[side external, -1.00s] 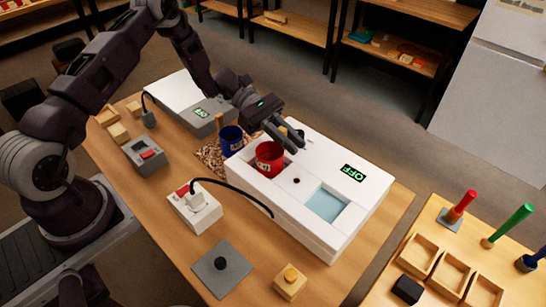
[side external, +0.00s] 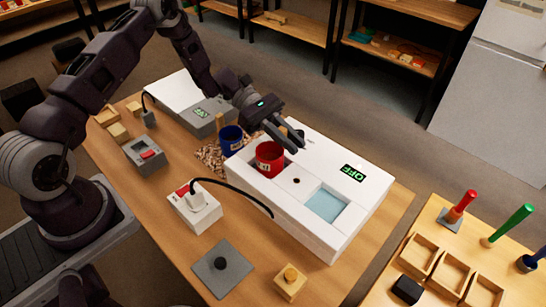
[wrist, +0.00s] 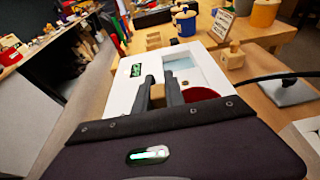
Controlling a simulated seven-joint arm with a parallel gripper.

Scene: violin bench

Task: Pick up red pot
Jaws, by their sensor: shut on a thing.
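The red pot (side external: 269,158) sits upright in a recess at the left end of the white box (side external: 330,165). In the wrist view, part of the red pot (wrist: 201,94) shows just right of my fingers. My gripper (side external: 296,145) is at the pot's back right side, low over the box top. In the wrist view, my gripper (wrist: 160,85) is shut on a tan wooden piece (wrist: 157,92), which looks like the pot's handle. The exact join between handle and pot is hidden by the fingers.
A blue pot (side external: 231,139) stands left of the box, near wood chips (side external: 210,157). The box has a pale blue basin (side external: 324,204) and an OFF display (side external: 353,173). A black cable (side external: 237,189) arches in front from a white socket block (side external: 196,207).

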